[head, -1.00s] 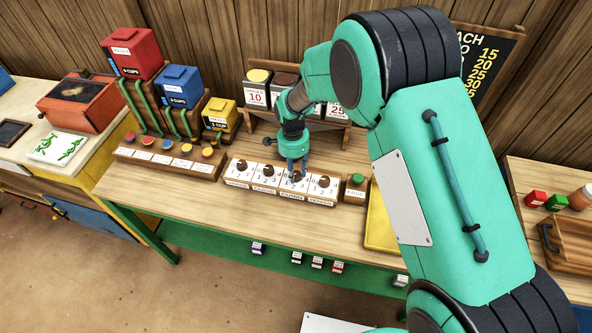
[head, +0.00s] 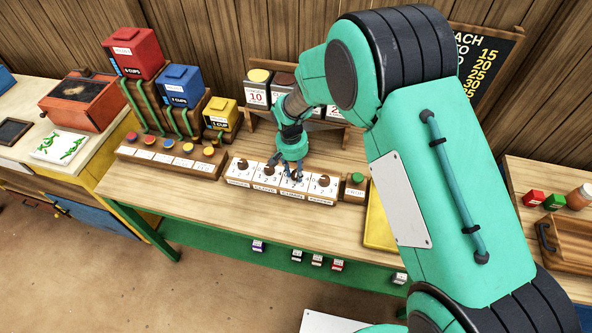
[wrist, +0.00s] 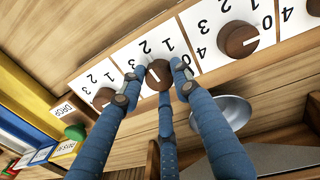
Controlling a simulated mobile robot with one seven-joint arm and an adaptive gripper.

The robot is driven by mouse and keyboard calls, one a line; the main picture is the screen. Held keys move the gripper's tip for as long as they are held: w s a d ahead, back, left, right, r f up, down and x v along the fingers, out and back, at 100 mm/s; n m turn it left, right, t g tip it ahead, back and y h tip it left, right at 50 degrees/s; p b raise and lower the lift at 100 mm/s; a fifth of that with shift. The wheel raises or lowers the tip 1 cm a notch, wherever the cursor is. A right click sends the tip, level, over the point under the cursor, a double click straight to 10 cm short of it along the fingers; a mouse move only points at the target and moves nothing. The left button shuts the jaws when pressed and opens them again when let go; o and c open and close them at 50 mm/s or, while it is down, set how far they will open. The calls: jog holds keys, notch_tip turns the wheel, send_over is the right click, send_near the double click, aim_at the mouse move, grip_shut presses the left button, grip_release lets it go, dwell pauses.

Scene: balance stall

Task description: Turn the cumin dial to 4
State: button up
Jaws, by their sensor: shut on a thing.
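A row of white dial plates with brown round knobs stands on the wooden counter. The cumin dial (head: 292,197) is the third from the left in the head view, its label at the front edge. My gripper (head: 295,176) reaches down onto it from above. In the wrist view my gripper (wrist: 159,72) has its blue fingers closed around the brown knob (wrist: 158,76) of that dial. A 1 and a 2 show on the plate beyond the fingers. The fingers hide other numbers, and I cannot tell which number the knob points to.
The neighbouring knobs (wrist: 238,38) and (wrist: 103,96) stand close on both sides. A green button on a wooden block (head: 356,181) is right of the dials. Coloured buttons on a strip (head: 170,155) are to the left. A metal bowl (wrist: 236,110) shows in the wrist view.

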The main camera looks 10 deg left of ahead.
jog(key=n, duration=0.4)
jog(key=shift+s+n+p, duration=0.15)
jog(key=shift+n+p, duration=0.15)
jog(key=shift+p, duration=0.05)
jog(key=n, duration=0.3)
jog(key=shift+d+n+p, duration=0.1)
jog(key=shift+n+p, duration=0.25)
jog(key=shift+n, duration=0.05)
jog(key=n, duration=0.2)
jog(key=n+p, duration=0.1)
jog(key=n, duration=0.1)
jog(key=shift+d+t+y, duration=0.1)
jog(key=shift+t+y, duration=0.2)
jog(key=shift+d+f+n+p, duration=0.1)
jog(key=shift+n+p, duration=0.2)
jog(key=shift+n, duration=1.8)
jog(key=o, duration=1.2)
jog(key=shift+c, duration=0.2)
